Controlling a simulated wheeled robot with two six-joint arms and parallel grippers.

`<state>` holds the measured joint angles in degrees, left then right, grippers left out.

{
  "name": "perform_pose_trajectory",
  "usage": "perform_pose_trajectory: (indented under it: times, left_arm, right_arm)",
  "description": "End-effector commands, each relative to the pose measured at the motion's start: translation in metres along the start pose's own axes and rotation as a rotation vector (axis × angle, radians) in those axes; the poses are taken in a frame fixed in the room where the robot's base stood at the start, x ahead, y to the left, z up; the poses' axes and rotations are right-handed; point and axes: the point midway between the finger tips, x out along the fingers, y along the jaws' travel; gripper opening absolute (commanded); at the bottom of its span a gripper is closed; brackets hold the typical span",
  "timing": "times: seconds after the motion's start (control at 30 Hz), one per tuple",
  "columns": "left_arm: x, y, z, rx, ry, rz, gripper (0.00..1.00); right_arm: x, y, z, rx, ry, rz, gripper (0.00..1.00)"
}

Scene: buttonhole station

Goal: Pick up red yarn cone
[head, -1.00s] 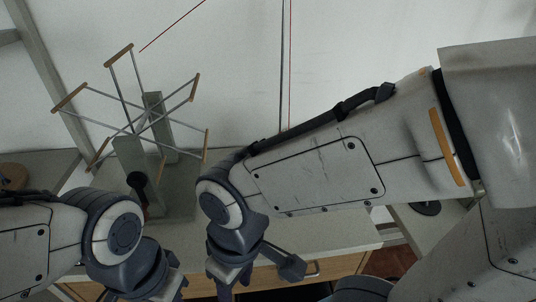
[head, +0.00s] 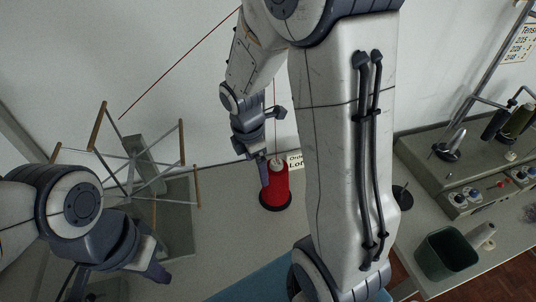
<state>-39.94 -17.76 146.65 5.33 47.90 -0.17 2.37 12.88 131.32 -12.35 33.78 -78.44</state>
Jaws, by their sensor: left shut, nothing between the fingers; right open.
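The red yarn cone (head: 277,187) stands upright on a dark round base on the grey table (head: 232,240), near the back wall. A red thread rises above it. My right gripper (head: 272,142) is open above the cone. One finger reaches down in front of the cone's upper left side; I cannot tell whether it touches. My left gripper (head: 155,273) is shut and empty at the lower left, well away from the cone.
A yarn swift (head: 135,165) with several spokes stands at the left. My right arm crosses the middle right. A white label (head: 294,160) sits behind the cone.

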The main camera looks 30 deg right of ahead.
Motion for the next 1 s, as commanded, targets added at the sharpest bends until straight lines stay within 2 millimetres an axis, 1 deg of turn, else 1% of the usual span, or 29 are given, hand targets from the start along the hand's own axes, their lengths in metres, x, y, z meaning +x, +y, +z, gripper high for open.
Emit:
perform_pose_trajectory:
  times: [0.03, 0.1, 0.23, 0.3, 0.5, 0.77, 0.9, 1.0]
  left_arm:
    - [-0.021, 0.002, -0.001, 0.0, 0.0, 0.0, 0.0]
    - [-0.028, 0.002, -0.001, 0.0, 0.0, 0.0, 0.0]
    - [-0.034, 0.002, -0.002, 0.001, -0.001, 0.0, 0.0]
    - [-0.034, 0.002, -0.002, 0.001, -0.001, 0.0, 0.0]
    - [-0.033, 0.002, -0.002, 0.001, -0.001, 0.0, 0.0]
    - [-0.035, 0.003, -0.002, 0.001, -0.001, 0.0, 0.0]
    - [-0.036, 0.003, -0.002, 0.001, -0.001, 0.0, 0.0]
    - [-0.031, 0.002, -0.002, 0.001, -0.001, 0.0, 0.0]
  right_arm:
    - [-0.01, 0.005, 0.02, -0.046, -0.009, -0.012, 1.0]
    - [-0.008, 0.011, 0.037, -0.116, -0.018, -0.016, 1.0]
    - [0.0, 0.015, 0.053, -0.19, -0.026, -0.023, 1.0]
    - [0.01, 0.015, 0.056, -0.205, -0.027, -0.027, 1.0]
    - [0.042, 0.014, 0.056, -0.209, -0.027, -0.026, 1.0]
    - [0.062, 0.015, 0.058, -0.207, -0.026, -0.025, 1.0]
    - [0.083, 0.016, 0.062, -0.207, -0.025, -0.025, 1.0]
    - [0.098, 0.017, 0.062, -0.208, -0.026, -0.023, 1.0]
